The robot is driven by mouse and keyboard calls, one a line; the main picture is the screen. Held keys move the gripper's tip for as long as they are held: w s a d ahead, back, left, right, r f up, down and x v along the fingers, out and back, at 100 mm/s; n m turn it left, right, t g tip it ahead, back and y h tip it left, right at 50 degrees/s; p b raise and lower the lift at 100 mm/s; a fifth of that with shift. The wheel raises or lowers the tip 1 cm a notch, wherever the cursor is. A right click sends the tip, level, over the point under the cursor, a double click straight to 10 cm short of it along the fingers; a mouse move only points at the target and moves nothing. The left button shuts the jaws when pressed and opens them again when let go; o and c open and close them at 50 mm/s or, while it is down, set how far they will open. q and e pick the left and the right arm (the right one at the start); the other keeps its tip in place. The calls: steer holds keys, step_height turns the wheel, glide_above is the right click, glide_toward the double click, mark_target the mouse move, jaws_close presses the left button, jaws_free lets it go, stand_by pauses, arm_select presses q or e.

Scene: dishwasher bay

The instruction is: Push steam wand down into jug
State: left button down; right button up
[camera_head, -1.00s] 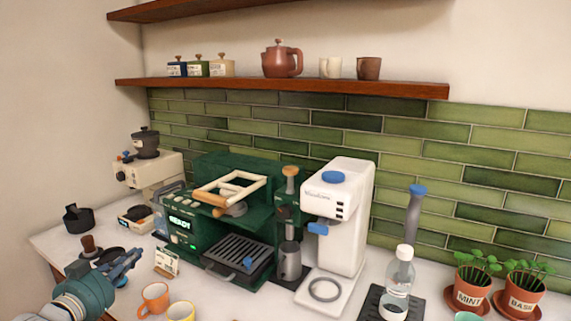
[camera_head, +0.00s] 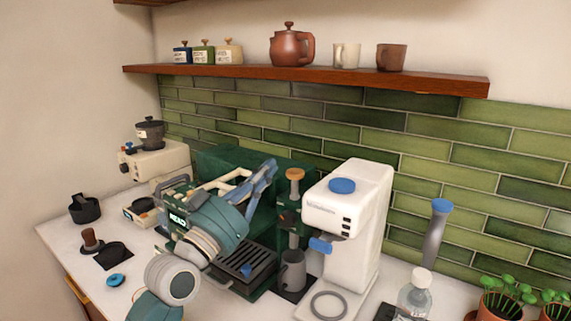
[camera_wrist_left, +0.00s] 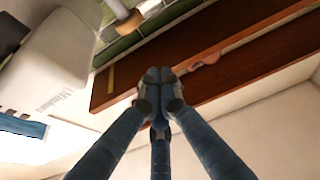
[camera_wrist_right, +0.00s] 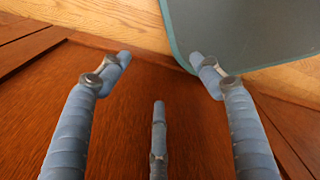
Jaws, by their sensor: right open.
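The steam wand (camera_head: 294,241) is a grey upright stem under a round wooden knob (camera_head: 295,174), on a dark green stand right of the green espresso machine. The metal jug (camera_head: 292,272) stands upright directly below it; whether the tip is inside the rim is too small to tell. My left gripper (camera_head: 268,166) is raised in front of the machine, left of the knob and apart from it in the picture. In the left wrist view its fingers (camera_wrist_left: 160,76) are together and empty, with a wooden knob (camera_wrist_left: 127,22) beyond. My right gripper (camera_wrist_right: 163,68) is open and empty, seen only in its wrist view.
A white grinder (camera_head: 345,225) with blue parts stands close right of the wand. The green espresso machine (camera_head: 225,160) is partly hidden by my left arm. A bottle (camera_head: 414,296) stands at the front right. A wooden shelf (camera_head: 330,80) with cups runs above.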

arm_select(q)
steer(key=w+d+f+p, duration=0.2)
steer(key=w+d, duration=0.2)
steer(key=w, duration=0.2)
arm_select(e)
steer(key=shift+w+a+r, duration=0.1)
steer(key=shift+a+r, duration=0.1)
steer(key=shift+r, duration=0.4)
steer(key=shift+a+r, duration=0.15)
steer(key=shift+r, duration=0.4)
arm_select(q)
steer(key=shift+s+d, duration=0.1)
arm_select(e)
steer(key=shift+d, duration=0.2)
